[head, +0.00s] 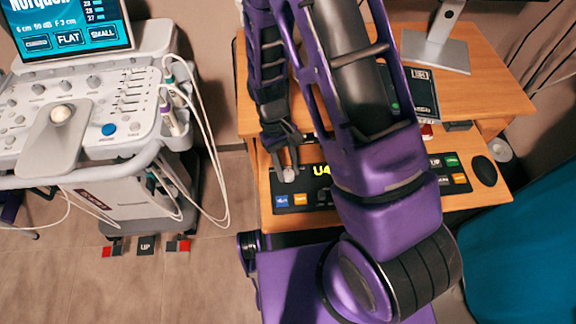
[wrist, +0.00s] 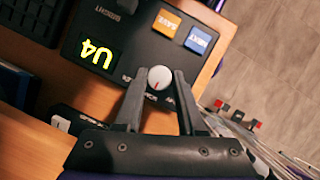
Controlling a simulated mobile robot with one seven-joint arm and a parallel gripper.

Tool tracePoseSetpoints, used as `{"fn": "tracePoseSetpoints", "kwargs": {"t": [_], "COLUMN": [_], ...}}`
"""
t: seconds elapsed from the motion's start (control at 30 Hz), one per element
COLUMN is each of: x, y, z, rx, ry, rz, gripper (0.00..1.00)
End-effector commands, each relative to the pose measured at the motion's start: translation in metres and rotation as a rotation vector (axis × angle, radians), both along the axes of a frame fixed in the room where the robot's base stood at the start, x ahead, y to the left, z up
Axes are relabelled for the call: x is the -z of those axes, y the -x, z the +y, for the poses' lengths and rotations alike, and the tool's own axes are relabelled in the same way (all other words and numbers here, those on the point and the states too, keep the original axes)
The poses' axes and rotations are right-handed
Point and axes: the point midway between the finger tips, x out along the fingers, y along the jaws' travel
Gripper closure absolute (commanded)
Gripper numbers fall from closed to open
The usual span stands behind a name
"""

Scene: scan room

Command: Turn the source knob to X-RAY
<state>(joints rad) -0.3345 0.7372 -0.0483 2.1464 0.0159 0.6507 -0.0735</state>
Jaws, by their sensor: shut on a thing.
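The source knob (wrist: 159,77) is a round white knob with a short red mark, set in the dark control panel (wrist: 122,40). In the wrist view the red mark points toward the lower side of the picture, toward my palm. My gripper (wrist: 160,82) has one finger on each side of the knob and is shut on it. The head view shows my gripper (head: 288,160) at the panel's left part, over the pale knob (head: 289,174). The lettering around the knob is small, upside down and partly covered by the fingers, so I cannot read the setting.
A yellow "U4" display (wrist: 97,54), an orange button (wrist: 166,23) and a blue button (wrist: 198,40) are on the panel. The wooden desk (head: 470,88) also bears a black mouse (head: 484,170). A white ultrasound cart (head: 130,170) stands to the left, with bare floor between.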

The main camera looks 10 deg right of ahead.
Motion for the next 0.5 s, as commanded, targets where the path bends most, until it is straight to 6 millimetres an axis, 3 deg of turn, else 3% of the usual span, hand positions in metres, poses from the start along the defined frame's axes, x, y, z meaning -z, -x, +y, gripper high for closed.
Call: {"fn": "tracePoseSetpoints", "kwargs": {"t": [0.5], "x": [0.0001], "y": [0.0023], "z": [0.0033], "rx": [-0.49], "ry": [0.0], "rz": [0.001], "gripper": [1.0]}}
